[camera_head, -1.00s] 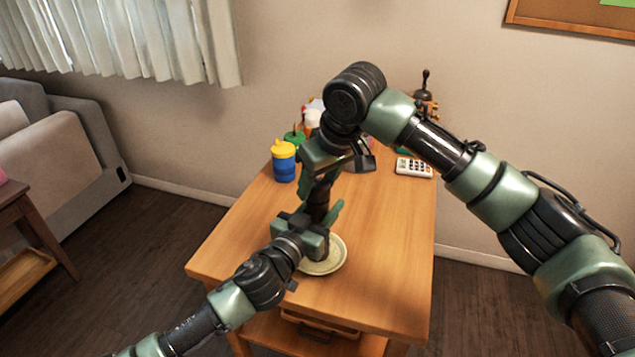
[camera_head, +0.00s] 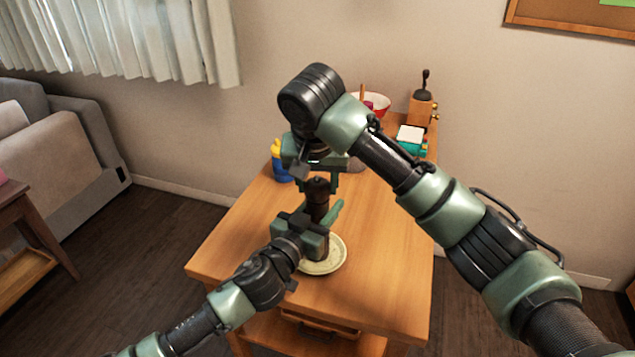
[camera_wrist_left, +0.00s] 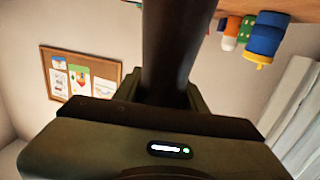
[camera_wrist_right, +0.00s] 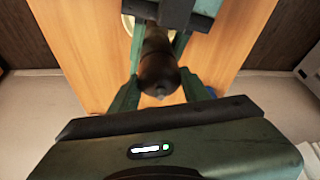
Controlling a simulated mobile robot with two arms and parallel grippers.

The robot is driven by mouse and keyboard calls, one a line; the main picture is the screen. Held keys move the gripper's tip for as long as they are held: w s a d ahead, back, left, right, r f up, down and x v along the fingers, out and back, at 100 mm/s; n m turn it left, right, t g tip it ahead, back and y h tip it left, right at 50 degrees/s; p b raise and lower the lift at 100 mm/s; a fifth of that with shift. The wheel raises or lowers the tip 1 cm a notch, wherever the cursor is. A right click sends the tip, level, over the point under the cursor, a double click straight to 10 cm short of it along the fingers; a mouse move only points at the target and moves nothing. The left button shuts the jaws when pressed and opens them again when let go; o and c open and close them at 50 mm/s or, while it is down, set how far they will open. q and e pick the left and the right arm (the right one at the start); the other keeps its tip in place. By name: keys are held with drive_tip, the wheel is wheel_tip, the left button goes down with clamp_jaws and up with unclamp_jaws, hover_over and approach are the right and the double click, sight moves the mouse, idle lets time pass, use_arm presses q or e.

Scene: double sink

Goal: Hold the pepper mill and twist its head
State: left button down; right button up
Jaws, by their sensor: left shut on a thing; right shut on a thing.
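The dark brown pepper mill (camera_head: 317,190) stands roughly upright over the cream plate (camera_head: 337,262). Its lower end is mostly hidden by my left gripper, so I cannot tell whether it touches the plate. My left gripper (camera_head: 322,222) is shut on the mill's body from the front left, and the dark body (camera_wrist_left: 175,50) fills the middle of the left wrist view. My right gripper (camera_head: 317,170) comes from above and is shut on the head. In the right wrist view the rounded head (camera_wrist_right: 158,72) lies between the fingers.
The wooden table (camera_head: 385,260) is clear to the right of the plate. A blue cup with a yellow lid (camera_head: 281,168) stands behind on the left, partly hidden. A red and white bowl (camera_head: 379,102), a notepad (camera_head: 411,134) and a hand grinder (camera_head: 421,107) stand at the back.

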drive_tip(key=m+h, duration=0.1)
drive_tip(key=m, duration=0.3)
drive_tip(key=shift+h, duration=0.3)
drive_tip(key=shift+m+g+h, duration=0.4)
drive_tip(key=shift+m+g, duration=0.1)
drive_tip(key=shift+m, duration=1)
drive_tip(key=o, duration=1.4)
drive_tip(key=v, duration=1.2)
drive_tip(key=shift+a, duration=0.1)
